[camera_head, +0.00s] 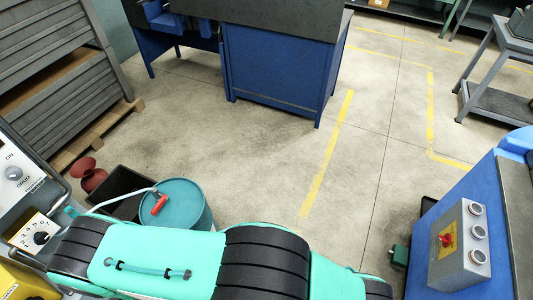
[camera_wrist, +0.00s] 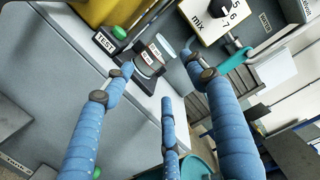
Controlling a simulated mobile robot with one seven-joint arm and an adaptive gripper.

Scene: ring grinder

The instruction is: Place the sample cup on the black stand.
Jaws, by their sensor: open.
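In the wrist view, my gripper (camera_wrist: 160,76) has three blue fingers spread apart, with nothing held between them. Just past the fingertips, a small pale cup-like thing with dark labels (camera_wrist: 149,56), which looks like the sample cup, is at the black stand (camera_wrist: 128,47). I cannot tell whether it rests fully on the stand. The left fingertip overlaps the stand's near side in the picture, and I cannot tell if it touches. A "TEST" label is beside the stand. The head view shows neither the cup, the stand nor my gripper.
In the wrist view, a panel with a dial marked "mix" (camera_wrist: 211,20) is close to the right of the stand, and a yellow part (camera_wrist: 104,10) is behind. In the head view, a teal drum (camera_head: 178,205) stands on the floor, and a control box (camera_head: 463,248) is at right.

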